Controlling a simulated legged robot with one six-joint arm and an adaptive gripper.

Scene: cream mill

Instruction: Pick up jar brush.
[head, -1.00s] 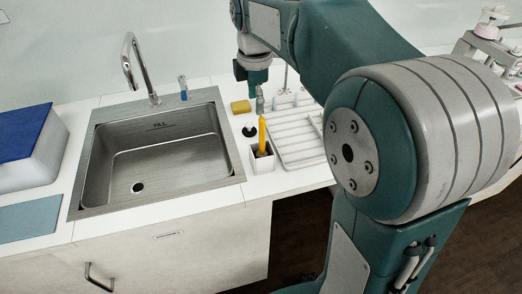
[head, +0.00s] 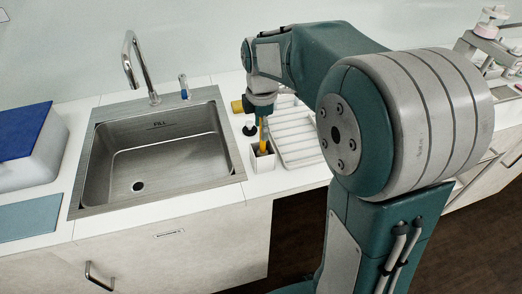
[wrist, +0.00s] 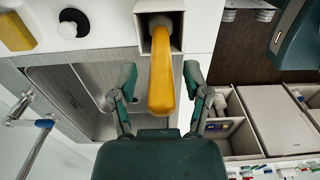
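The jar brush, with a yellow handle (head: 263,140), stands upright in a small white square holder (head: 262,163) to the right of the sink. In the wrist view the yellow handle (wrist: 162,75) points toward my gripper, and its lower end sits in the holder (wrist: 142,40); the brush head is hidden inside. My gripper (wrist: 160,72) is open, with one finger on each side of the handle and a visible gap on both sides. In the head view my gripper (head: 262,114) is over the top of the handle and partly hides it.
The steel sink (head: 160,193) with a tall faucet (head: 130,60) lies to the left. A yellow sponge (wrist: 14,32) and a black-and-white stopper (wrist: 72,22) are beside the holder. A white drying rack (head: 298,150) stands close on its right. A blue-lidded bin (head: 25,130) is far left.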

